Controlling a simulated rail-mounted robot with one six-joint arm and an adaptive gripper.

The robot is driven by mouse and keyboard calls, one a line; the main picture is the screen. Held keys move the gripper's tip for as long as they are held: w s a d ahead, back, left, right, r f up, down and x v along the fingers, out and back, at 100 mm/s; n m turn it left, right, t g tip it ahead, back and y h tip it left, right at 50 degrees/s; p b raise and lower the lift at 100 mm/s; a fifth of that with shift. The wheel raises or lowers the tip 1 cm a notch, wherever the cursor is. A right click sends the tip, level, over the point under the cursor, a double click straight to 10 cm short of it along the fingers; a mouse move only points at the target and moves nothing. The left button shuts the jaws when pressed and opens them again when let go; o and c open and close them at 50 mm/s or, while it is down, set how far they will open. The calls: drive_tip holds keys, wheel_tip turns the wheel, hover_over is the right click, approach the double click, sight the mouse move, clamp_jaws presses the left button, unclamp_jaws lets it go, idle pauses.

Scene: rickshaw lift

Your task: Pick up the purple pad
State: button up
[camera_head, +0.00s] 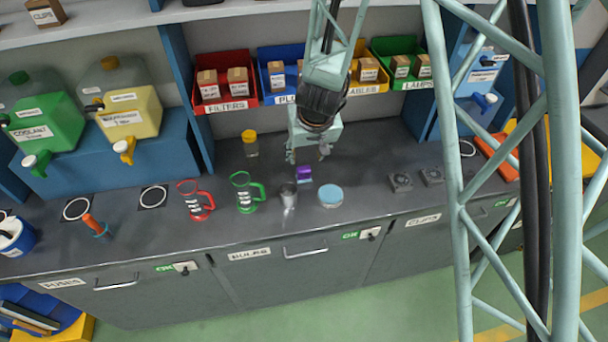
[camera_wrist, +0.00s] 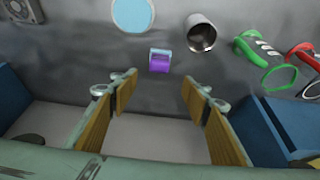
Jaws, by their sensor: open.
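The purple pad (camera_head: 304,173) is a small block on the grey counter, below my gripper in the head view. In the wrist view the purple pad (camera_wrist: 159,65) has a light blue strip along its upper edge and lies just beyond the fingertips, centred between them. My gripper (camera_head: 308,156) is open and empty above the counter, over the back side of the pad. Its two fingers, with tan inner faces, stand wide apart in the wrist view (camera_wrist: 160,82). Nothing hides the pad in the wrist view.
Near the pad stand a metal cup (camera_head: 289,195), a round light-blue-topped tin (camera_head: 330,196), a green jug (camera_head: 245,194) and a red jug (camera_head: 195,202). A yellow-capped jar (camera_head: 250,145) stands behind left. Labelled bins (camera_head: 226,105) line the back.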

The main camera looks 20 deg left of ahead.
sight(304, 168)
drive_tip(key=shift+b+x, duration=2.15)
drive_tip(key=shift+x, duration=2.05)
drive_tip(key=shift+s, duration=0.1)
drive_tip(key=shift+f, duration=0.15)
drive_tip(key=shift+b+x, duration=1.15)
drive_tip(key=shift+x, duration=0.65)
drive_tip(key=shift+w+f, duration=0.25)
drive_tip(key=shift+f, duration=0.35)
drive_tip(key=c, duration=1)
drive_tip(key=shift+r, duration=0.1)
